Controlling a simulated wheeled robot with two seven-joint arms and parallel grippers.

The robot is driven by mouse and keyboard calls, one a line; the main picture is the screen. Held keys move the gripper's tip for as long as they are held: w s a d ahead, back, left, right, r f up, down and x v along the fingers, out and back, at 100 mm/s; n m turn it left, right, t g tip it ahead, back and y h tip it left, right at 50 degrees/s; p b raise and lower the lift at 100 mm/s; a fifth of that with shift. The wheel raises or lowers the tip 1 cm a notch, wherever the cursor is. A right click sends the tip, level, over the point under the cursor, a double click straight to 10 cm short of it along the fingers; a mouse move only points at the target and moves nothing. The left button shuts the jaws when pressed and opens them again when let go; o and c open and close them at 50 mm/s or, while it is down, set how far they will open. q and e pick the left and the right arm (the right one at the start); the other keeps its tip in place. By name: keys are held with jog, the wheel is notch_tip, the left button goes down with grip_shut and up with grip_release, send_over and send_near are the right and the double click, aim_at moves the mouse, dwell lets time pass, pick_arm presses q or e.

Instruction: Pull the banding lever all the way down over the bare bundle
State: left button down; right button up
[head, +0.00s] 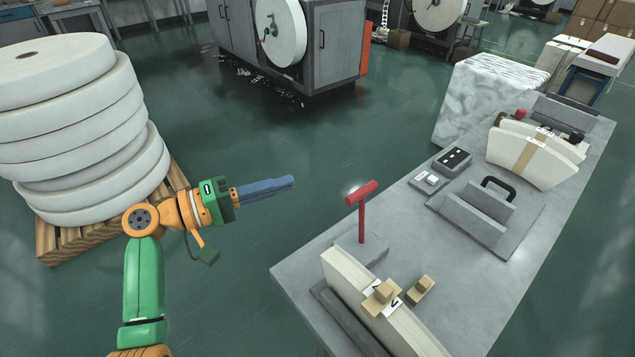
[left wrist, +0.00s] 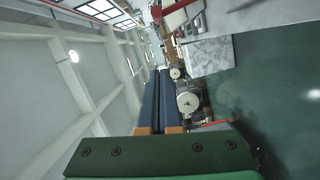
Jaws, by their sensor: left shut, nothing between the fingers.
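A red T-handled lever (head: 361,205) stands upright on a grey base at the near left corner of the grey table. I take it as the banding lever. Beside it, a cream stack of sheets (head: 372,308) stands on edge with wooden blocks on it; I see no band around it. A second cream bundle (head: 505,150), with a tan band around it, stands at the far end. My left gripper (head: 292,182) is shut and empty, left of the red lever and apart from it. Its blue fingers also show in the left wrist view (left wrist: 157,75). My right gripper is out of view.
The grey table (head: 440,250) also holds a press plate with a black handle (head: 497,187) and a small control box (head: 453,160). A pallet of large white rolls (head: 75,130) stands left of my arm. The green floor between is clear.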

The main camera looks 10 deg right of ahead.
aim_at(361, 219)
pick_arm(q)
jog(key=d+f+p, duration=0.1)
jog(key=d+p, duration=0.3)
jog(key=d, duration=0.7)
jog(key=shift+s, duration=0.2)
jog(key=shift+w+f, duration=0.1)
jog(key=shift+d, duration=0.1)
